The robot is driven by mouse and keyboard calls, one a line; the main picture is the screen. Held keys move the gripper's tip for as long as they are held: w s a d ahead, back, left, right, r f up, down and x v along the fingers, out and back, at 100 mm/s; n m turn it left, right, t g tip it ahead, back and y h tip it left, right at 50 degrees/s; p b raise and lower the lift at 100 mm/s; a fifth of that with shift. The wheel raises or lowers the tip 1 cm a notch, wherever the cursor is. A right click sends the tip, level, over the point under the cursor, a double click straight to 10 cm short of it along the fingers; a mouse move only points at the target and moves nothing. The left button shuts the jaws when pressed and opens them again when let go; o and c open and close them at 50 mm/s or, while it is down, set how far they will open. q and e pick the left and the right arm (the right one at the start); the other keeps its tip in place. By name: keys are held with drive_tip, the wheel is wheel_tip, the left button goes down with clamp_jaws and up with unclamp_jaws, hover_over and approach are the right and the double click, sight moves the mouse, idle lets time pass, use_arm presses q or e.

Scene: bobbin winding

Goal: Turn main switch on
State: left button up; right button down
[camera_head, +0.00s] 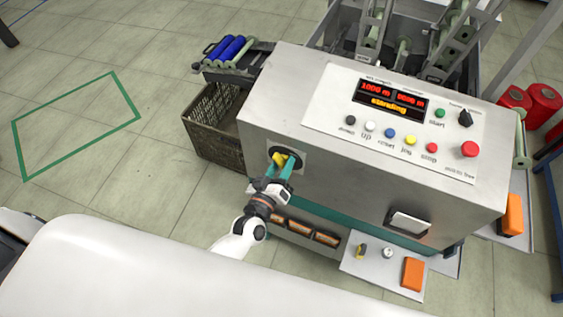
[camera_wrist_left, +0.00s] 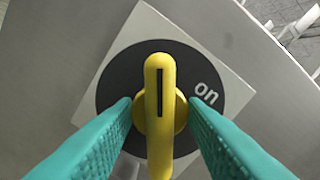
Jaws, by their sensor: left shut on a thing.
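The main switch is a yellow rotary handle (camera_wrist_left: 160,95) on a black round dial (camera_wrist_left: 113,85) with a pale square plate, on the front of the grey machine (camera_head: 330,165). The word "on" shows to the right of the handle in the wrist view. The handle stands upright in that view, its dark slot near the top. My left gripper (camera_head: 279,167) is at the switch; its teal fingers (camera_wrist_left: 160,110) are on both sides of the handle's yellow hub, shut on it. In the head view the handle (camera_head: 279,158) is partly covered by the fingers. My right gripper is not in view.
The control panel (camera_head: 345,118) has a lit red display (camera_head: 390,98) reading "standing", coloured buttons and a red knob (camera_head: 469,149). A brown crate (camera_head: 212,125) and a rack with blue rolls (camera_head: 231,48) stand left. A low shelf (camera_head: 385,275) juts out at the lower front.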

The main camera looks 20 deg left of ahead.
use_arm(q)
drive_tip(key=shift+m, duration=0.3)
drive_tip(key=shift+r+m+p, duration=0.1)
drive_tip(key=shift+m+p, duration=0.45)
drive_tip(key=shift+m, duration=0.15)
drive_tip(key=shift+m+p, duration=0.35)
drive_tip(key=shift+m, duration=0.75)
drive_tip(key=o, duration=1.6)
drive_tip(key=shift+c, duration=0.2)
